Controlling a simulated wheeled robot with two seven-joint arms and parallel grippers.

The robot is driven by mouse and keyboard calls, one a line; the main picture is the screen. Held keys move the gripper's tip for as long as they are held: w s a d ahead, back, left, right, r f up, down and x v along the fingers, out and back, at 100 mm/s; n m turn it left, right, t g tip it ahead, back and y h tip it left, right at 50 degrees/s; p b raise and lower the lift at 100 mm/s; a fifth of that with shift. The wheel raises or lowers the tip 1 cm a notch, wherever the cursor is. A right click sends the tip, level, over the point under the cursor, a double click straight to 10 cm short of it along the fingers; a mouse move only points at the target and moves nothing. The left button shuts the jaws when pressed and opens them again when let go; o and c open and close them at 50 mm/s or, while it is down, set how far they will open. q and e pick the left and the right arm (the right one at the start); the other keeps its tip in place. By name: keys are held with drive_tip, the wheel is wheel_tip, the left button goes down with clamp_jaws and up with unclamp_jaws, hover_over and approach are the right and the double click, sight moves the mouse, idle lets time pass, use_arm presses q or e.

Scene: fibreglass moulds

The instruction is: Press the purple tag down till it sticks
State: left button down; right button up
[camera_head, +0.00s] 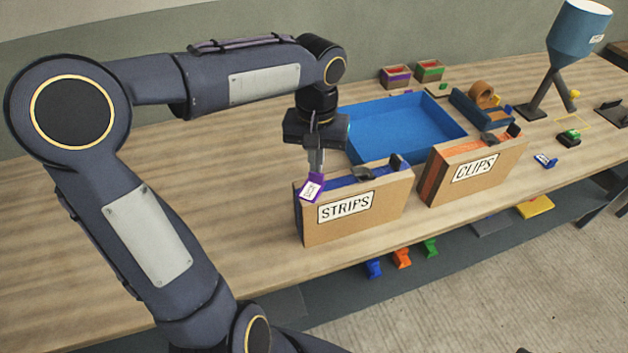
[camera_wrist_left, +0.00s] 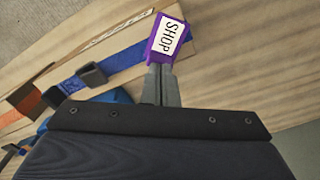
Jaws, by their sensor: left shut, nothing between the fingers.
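The purple tag (camera_head: 312,189) has a white label reading SHOP in the left wrist view (camera_wrist_left: 167,39). It lies tilted at the left end of the box marked STRIPS (camera_head: 354,211), by the end of a blue strap (camera_wrist_left: 118,66). My left gripper (camera_head: 315,172) points down over the tag with its fingers shut and empty. In the left wrist view its fingertips (camera_wrist_left: 160,68) meet the tag's near edge; whether they press on it I cannot tell. My right gripper is not in view.
A box marked CLIPS (camera_head: 473,172) stands right of the STRIPS box. A blue tray (camera_head: 405,125) lies behind them. A blue hopper (camera_head: 578,35) stands at the far right. The wooden table (camera_head: 230,200) is bare left of the STRIPS box.

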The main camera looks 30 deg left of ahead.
sight(314, 184)
use_arm(q)
drive_tip(key=shift+r+p, duration=2.4)
drive_tip(key=shift+r, duration=0.7)
drive_tip(key=s+d+f+m+t+h, duration=0.1)
drive_tip(key=s+d+f+t+h, duration=0.1)
drive_tip(key=s, duration=0.6)
drive_tip(key=s+d+f+m+t+h+b, duration=0.1)
drive_tip(key=s+d+f+t, duration=0.1)
drive_tip(key=s, duration=0.7)
drive_tip(key=shift+t+h, duration=0.4)
drive_tip(key=shift+t, duration=0.4)
